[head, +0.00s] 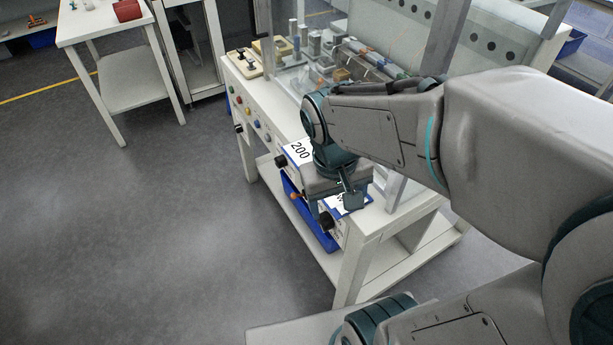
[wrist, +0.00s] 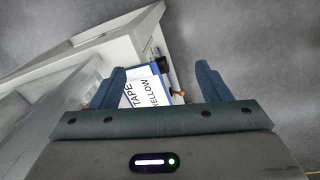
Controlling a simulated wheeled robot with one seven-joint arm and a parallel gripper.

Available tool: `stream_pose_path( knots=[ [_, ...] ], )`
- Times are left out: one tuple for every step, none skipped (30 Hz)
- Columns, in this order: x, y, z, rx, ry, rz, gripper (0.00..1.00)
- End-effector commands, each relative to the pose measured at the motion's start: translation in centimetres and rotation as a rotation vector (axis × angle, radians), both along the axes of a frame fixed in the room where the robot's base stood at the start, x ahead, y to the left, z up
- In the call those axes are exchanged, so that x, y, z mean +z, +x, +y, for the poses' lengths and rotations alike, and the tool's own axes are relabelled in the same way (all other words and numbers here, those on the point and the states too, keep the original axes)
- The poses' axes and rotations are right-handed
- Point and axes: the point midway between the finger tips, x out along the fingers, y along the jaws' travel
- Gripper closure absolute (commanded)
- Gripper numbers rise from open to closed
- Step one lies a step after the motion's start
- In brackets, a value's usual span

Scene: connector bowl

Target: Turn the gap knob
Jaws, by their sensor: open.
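Black knobs stick out from the front of the white bench (head: 372,226). One black knob (head: 326,221) is near the right end, just below my gripper (head: 332,206). Another black knob (head: 281,161) is beside the "200" label, and a third black knob (head: 238,128) is farther left. I cannot read which is the gap knob. In the wrist view a black knob (wrist: 162,66) lies between the fingertips of my gripper (wrist: 160,68), farther off than they are. The jaws are open and I see nothing held in them.
A small orange-tipped lever (head: 295,196) sticks out near my gripper. Coloured buttons (head: 257,124) line the bench front. A blue bin (head: 292,190) sits under the bench. A card reading "TAPE" and "YELLOW" (wrist: 147,94) lies under the jaws. The floor at left is clear.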

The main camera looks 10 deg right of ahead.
Motion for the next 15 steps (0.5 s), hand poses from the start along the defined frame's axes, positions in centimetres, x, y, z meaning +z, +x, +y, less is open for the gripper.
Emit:
stream_pose_path(
  knots=[
    [-2.3, 0.4, 0.4, 0.032, -0.044, 0.065, 0.30],
    [-3.1, 0.6, 0.5, 0.045, -0.072, 0.098, 0.30],
    [-4.2, 0.8, 0.7, 0.066, -0.111, 0.139, 0.30],
    [-4.9, 1.0, 0.8, 0.080, -0.142, 0.169, 0.30],
    [-5.7, 1.2, 1.0, 0.095, -0.173, 0.197, 0.30],
    [-6.7, 1.5, 1.2, 0.115, -0.219, 0.234, 0.30],
    [-7.5, 1.8, 1.3, 0.129, -0.254, 0.259, 0.30],
    [-8.2, 2.0, 1.4, 0.144, -0.290, 0.282, 0.30],
    [-9.2, 2.3, 1.6, 0.163, -0.340, 0.312, 0.30],
    [-9.9, 2.6, 1.8, 0.179, -0.378, 0.332, 0.30],
    [-10.6, 2.9, 2.0, 0.194, -0.418, 0.351, 0.30],
    [-11.7, 3.3, 2.2, 0.213, -0.472, 0.375, 0.30],
    [-12.4, 3.6, 2.4, 0.230, -0.513, 0.390, 0.30],
    [-13.1, 3.8, 2.7, 0.244, -0.556, 0.405, 0.30],
    [-14.1, 4.3, 3.0, 0.266, -0.613, 0.419, 0.30]
  ],
)
